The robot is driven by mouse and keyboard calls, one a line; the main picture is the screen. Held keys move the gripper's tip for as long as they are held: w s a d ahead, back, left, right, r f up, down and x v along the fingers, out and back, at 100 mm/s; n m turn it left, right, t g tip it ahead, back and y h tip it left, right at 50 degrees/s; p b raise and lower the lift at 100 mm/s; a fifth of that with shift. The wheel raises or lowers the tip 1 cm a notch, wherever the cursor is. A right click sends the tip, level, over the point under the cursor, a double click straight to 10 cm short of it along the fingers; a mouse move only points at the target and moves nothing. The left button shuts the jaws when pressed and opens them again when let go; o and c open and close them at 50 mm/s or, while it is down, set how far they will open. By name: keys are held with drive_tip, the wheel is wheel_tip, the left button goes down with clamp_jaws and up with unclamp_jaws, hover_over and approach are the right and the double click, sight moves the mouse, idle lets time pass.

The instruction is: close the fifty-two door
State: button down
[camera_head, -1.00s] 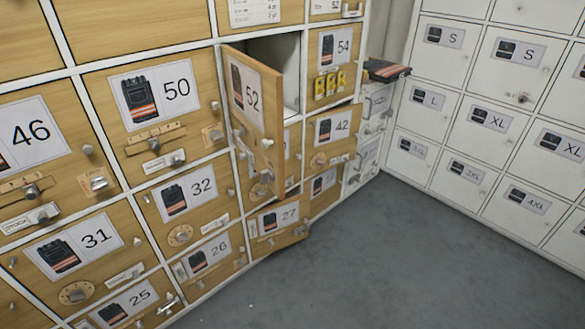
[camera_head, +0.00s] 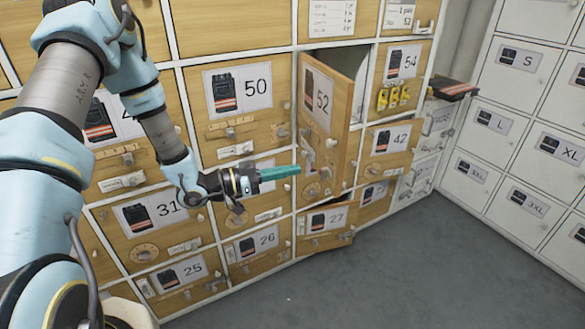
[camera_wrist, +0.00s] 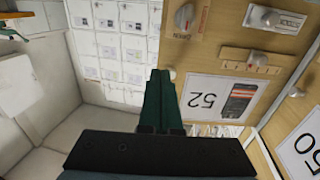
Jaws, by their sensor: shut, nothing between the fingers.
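The fifty-two door (camera_head: 325,110) is a wooden locker door with a "52" label, standing ajar. Its compartment (camera_head: 345,62) shows open above and behind it. In the head view the fingertips lie just left of the door's lower part.
The 27 door (camera_head: 325,225) below also stands ajar. Closed wooden doors such as 50 (camera_head: 238,92) lie to the left. Yellow tags hang on door 54 (camera_head: 403,62). White lockers (camera_head: 520,130) stand at right. The grey floor (camera_head: 400,265) in front is clear.

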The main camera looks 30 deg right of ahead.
sight(339, 160)
drive_tip(key=p+x, duration=0.3)
drive_tip(key=x, duration=0.6)
drive_tip(key=shift+d+r, duration=0.1)
drive_tip(key=shift+d, duration=0.65)
drive_tip(key=shift+s, duration=0.1)
